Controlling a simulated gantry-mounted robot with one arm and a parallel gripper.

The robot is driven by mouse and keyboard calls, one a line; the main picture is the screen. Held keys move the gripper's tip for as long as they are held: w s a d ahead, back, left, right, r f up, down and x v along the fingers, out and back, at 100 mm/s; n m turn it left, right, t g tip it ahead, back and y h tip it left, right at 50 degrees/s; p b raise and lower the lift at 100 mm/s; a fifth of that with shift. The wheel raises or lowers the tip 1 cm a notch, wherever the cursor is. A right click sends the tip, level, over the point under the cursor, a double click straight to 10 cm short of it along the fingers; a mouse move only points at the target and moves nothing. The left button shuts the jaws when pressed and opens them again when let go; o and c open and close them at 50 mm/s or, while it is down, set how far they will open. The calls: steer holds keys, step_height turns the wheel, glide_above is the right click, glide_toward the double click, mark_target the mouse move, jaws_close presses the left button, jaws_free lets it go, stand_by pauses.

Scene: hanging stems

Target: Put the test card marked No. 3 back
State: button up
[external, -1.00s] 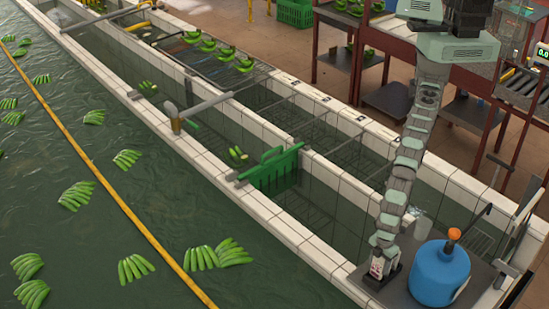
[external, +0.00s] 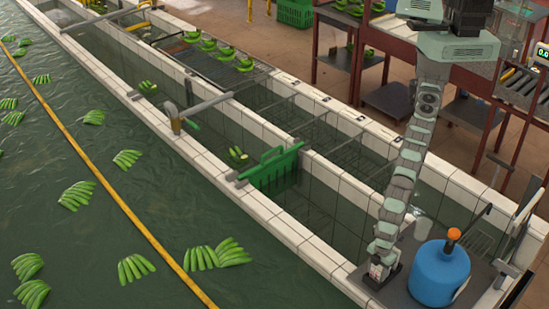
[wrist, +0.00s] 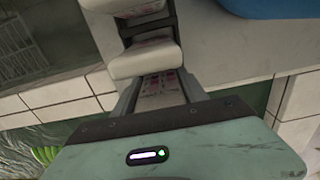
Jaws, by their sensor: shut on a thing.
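My gripper (external: 379,272) points down at the lower right of the external view, low over the grey metal top near the tank's end. In the wrist view my gripper (wrist: 155,85) is shut on a pale card with pinkish print (wrist: 162,90). The card shows in the external view as a small white and pink patch (external: 376,270). Its number cannot be read. Pale rounded pads and a dark bar cover part of it. Whether it touches something below cannot be told.
A blue rounded container (external: 438,275) with an orange knob stands just right of my gripper. A clear cup (external: 423,228) stands behind it. White tiled tank walls (external: 325,262) run to the upper left. A green slatted divider (external: 272,170) stands in the tank.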

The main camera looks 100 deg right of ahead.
steer(key=o, duration=1.5)
steer(key=shift+f, duration=0.1)
steer(key=shift+o, duration=0.2)
steer(key=shift+r+b, duration=0.95)
steer(key=shift+r, duration=5.2)
